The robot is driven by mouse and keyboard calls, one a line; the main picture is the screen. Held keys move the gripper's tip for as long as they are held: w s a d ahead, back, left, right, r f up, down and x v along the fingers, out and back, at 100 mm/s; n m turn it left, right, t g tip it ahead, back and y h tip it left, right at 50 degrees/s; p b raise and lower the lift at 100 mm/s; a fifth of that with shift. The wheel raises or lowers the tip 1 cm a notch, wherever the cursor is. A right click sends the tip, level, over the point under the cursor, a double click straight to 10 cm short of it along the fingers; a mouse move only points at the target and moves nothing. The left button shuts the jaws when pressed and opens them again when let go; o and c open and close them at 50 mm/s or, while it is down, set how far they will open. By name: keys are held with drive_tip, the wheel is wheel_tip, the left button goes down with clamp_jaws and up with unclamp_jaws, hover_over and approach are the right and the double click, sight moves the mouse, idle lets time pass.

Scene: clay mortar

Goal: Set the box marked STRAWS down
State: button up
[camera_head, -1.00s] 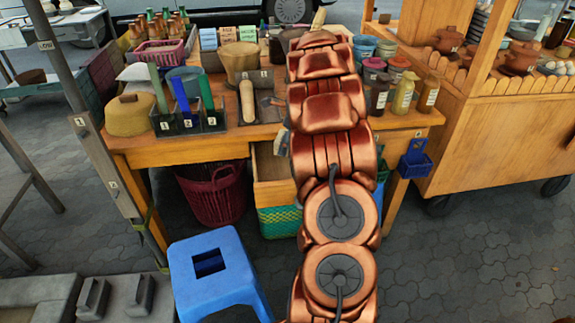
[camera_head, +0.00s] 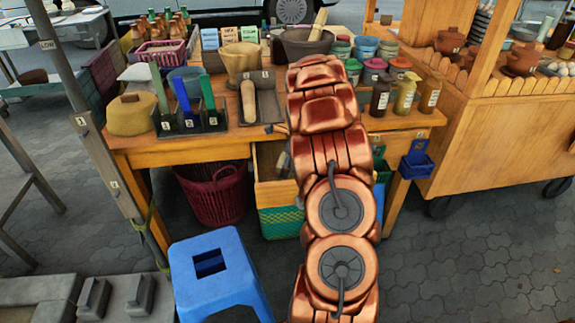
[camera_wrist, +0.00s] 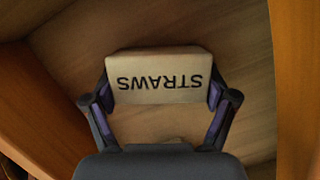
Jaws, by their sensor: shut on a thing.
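The box marked STRAWS (camera_wrist: 160,62) is pale, with dark lettering that reads upside down in the wrist view. My gripper (camera_wrist: 160,95) is shut on it, with one finger against each short side. Below the box is a brown wooden surface (camera_wrist: 60,70), with lighter orange wood at the right; whether the box touches that surface is unclear. In the head view the box and gripper are hidden behind my arm, by the open drawer (camera_head: 272,192) under the table front.
The wooden table (camera_head: 200,150) holds a clay mortar (camera_head: 240,62), a dark mortar (camera_head: 303,45), a utensil caddy (camera_head: 190,125) and sauce bottles (camera_head: 404,96). A maroon basket (camera_head: 213,195) stands under the table. A blue stool (camera_head: 215,270) stands in front.

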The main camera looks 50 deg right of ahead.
drive_tip(key=o, duration=1.1)
drive_tip(key=shift+f, duration=0.1)
